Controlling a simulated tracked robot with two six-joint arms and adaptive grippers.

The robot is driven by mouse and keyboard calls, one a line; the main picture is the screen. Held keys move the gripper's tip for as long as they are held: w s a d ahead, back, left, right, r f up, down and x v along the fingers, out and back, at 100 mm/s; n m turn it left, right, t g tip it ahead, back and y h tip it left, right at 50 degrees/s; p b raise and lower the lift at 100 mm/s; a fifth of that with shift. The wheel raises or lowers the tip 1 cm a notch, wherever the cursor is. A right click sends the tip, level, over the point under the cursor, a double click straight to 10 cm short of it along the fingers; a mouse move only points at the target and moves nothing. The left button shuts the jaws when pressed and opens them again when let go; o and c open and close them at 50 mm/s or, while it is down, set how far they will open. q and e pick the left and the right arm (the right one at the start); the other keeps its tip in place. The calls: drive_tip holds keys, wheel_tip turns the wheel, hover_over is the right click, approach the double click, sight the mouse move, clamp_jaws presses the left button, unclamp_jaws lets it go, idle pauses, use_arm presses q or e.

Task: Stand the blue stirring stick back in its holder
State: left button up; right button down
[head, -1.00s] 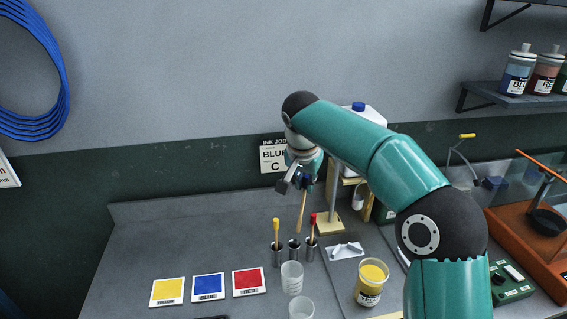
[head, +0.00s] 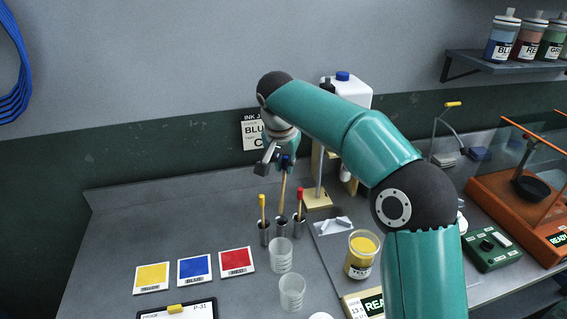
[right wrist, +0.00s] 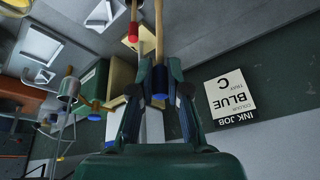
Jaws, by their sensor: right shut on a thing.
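The blue stirring stick (head: 283,188) has a pale wooden shaft and a blue end, which also shows in the right wrist view (right wrist: 159,88). My right gripper (head: 287,160) is shut on it near the blue end and holds it nearly upright, shaft down. Its lower end meets the mouth of the middle metal cup (head: 281,230) of the holder; I cannot tell how far inside it is. The yellow stick (head: 262,208) stands in the left cup (head: 264,235) and the red stick (head: 299,204) in the right cup (head: 297,230). My left gripper is not in view.
Clear cups (head: 280,257) stand just in front of the holder, and a yellow ink jar (head: 361,255) to the right. A stand (head: 317,200) rises close behind the holder. Colour cards (head: 194,270) lie at front left. The counter's back left is clear.

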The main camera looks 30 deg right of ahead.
wheel_tip(320, 180, down, 8)
drive_tip(key=b, duration=0.6)
drive_tip(key=shift+f, duration=0.25)
idle(0.4)
drive_tip(key=c, duration=1.1)
unclamp_jaws()
drive_tip(key=shift+o, duration=0.2)
drive_tip(key=shift+r, duration=0.1)
approach(284, 189)
drive_tip(key=r, duration=0.2)
drive_tip(key=shift+s+a+f, duration=0.1)
drive_tip(key=shift+s+a, duration=0.2)
drive_tip(key=shift+s, duration=0.1)
